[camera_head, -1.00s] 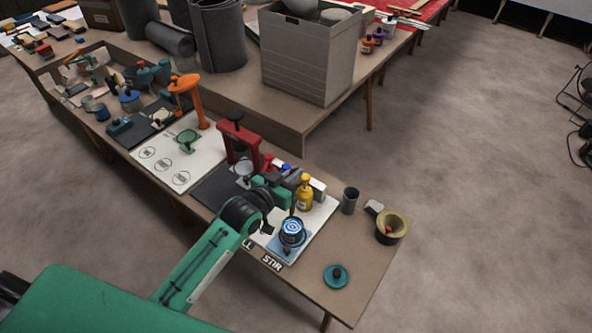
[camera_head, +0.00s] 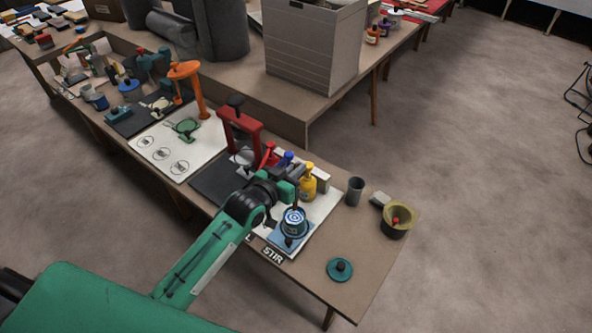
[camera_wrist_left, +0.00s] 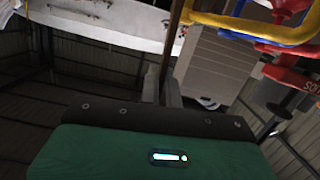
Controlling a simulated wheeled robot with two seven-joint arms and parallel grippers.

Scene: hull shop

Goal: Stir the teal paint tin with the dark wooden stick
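The paint tin (camera_head: 293,229) stands on a blue square at the near right of the bench; its open top shows a blue and white swirl. A teal round lid (camera_head: 340,269) lies apart, to its lower right. My left gripper (camera_head: 291,191) is above the tin. In the left wrist view, the dark wooden stick (camera_wrist_left: 173,40) rises from between the closed fingers (camera_wrist_left: 162,88). In the head view, a thin dark piece of it shows between gripper and tin; whether its lower end is in the paint is hard to tell. My right gripper is out of view.
A grey cup (camera_head: 355,191) and a yellow-rimmed pot (camera_head: 398,220) stand to the right. A red press-like stand (camera_head: 240,132) is behind the arm. The bench's front right corner is mostly clear.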

